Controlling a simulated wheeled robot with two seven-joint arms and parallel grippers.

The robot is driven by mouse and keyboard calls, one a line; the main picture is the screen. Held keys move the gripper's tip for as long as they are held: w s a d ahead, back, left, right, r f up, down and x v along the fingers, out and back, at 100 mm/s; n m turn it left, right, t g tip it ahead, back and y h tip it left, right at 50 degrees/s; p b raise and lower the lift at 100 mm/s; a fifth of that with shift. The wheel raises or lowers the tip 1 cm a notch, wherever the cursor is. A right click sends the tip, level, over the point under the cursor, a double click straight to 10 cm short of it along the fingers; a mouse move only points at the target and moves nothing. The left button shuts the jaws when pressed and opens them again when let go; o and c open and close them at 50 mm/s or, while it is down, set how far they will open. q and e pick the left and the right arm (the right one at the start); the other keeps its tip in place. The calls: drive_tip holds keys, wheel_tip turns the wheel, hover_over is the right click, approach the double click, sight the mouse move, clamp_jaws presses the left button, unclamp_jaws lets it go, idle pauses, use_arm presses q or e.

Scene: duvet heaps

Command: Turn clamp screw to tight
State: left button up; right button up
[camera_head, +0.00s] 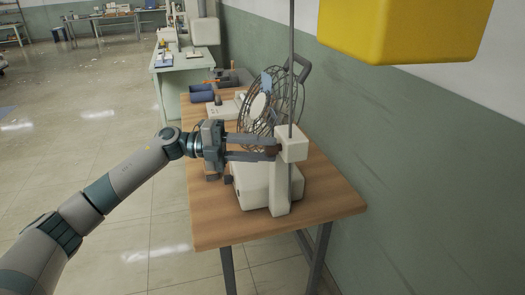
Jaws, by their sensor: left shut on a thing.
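The clamp (292,143) is a cream block on a thin vertical grey rod (291,70), which rises from a white stand (280,192) on the wooden table. A small brown knob (272,149), which looks like the clamp screw, sits at the block's left side. My left gripper (270,149) reaches in from the left, with its long fingers level and shut on the knob. The fingers hide much of the knob, so its turn position cannot be told. My right gripper is not in view.
A wire-cage fan (258,106) stands just behind the gripper on the wooden table (325,200). Dark blue items (202,93) lie at the table's far end. A yellow box shape (400,30) hangs at upper right. A green wall runs along the right. Open floor lies left.

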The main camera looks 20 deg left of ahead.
sight(265, 150)
use_arm(q)
drive_tip(key=o, duration=1.1)
drive_tip(key=shift+c, duration=0.2)
drive_tip(key=shift+a, duration=0.1)
drive_tip(key=shift+s+a+f, duration=0.1)
drive_tip(key=shift+s+a, duration=0.05)
drive_tip(key=shift+a, duration=0.35)
drive_tip(key=shift+b+v, duration=0.6)
drive_tip(key=shift+v, duration=0.5)
drive_tip(key=b+v, duration=0.3)
drive_tip(key=v, duration=1.1)
drive_tip(key=shift+b, duration=0.35)
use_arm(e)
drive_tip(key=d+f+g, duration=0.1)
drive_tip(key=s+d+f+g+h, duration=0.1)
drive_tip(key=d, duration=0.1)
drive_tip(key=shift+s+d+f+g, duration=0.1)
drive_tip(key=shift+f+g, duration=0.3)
